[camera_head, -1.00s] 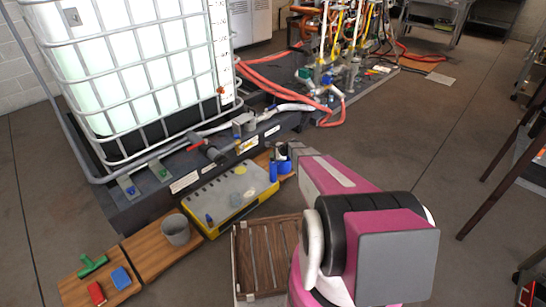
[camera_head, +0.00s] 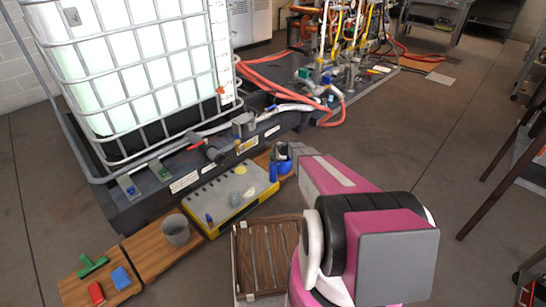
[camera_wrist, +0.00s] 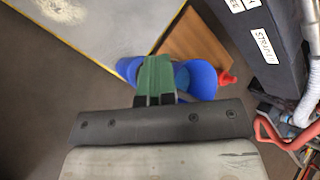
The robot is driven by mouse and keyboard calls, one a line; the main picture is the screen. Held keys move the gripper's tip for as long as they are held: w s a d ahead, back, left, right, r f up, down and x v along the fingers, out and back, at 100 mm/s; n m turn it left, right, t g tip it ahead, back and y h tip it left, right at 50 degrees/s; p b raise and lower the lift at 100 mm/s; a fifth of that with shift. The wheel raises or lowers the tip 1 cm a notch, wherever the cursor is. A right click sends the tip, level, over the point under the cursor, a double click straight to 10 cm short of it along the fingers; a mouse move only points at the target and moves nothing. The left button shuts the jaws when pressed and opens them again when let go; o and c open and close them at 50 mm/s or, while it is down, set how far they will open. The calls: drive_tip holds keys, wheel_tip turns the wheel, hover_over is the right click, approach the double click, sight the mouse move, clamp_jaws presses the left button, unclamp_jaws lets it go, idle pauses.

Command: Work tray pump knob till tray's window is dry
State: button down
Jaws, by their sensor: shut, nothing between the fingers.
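In the head view a low yellow-edged tray (camera_head: 233,194) with a pale grey top lies beside the dark base of the big caged tank. Its top has a yellow round spot and a darker round patch; I cannot tell whether its window is wet. A blue, rounded fitting (camera_head: 284,170) stands at the tray's far right corner. In the wrist view my gripper (camera_wrist: 157,64) has its green fingers closed together over this blue fitting (camera_wrist: 202,80), which shows on both sides of them. The fingers hide its middle; contact is unclear. I cannot surely tell which part is the pump knob.
The caged tank (camera_head: 140,70) and its dark base (camera_head: 130,212) stand behind the tray. A grey bucket (camera_head: 176,231) stands on boards at the left. A slatted wooden rack (camera_head: 268,256) lies near my arm. Red hoses (camera_head: 270,80) run behind.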

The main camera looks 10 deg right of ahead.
drive_tip(key=shift+r, duration=1.7)
wheel_tip(320, 180, up, 5)
idle(0.5)
drive_tip(key=s+r+n+g+h, duration=0.2)
drive_tip(key=s+r+n, duration=0.3)
drive_tip(key=s, duration=0.7)
drive_tip(key=s+r+n+g+h, duration=0.2)
drive_tip(key=s+r+n, duration=0.4)
drive_tip(key=s, duration=0.6)
drive_tip(key=s+r+n+g+h, duration=0.2)
drive_tip(key=s+r+n, duration=0.4)
drive_tip(key=s, duration=0.6)
drive_tip(key=shift+s+r+h, duration=0.15)
drive_tip(key=shift+s+h, duration=0.25)
drive_tip(key=shift+w+d, duration=0.1)
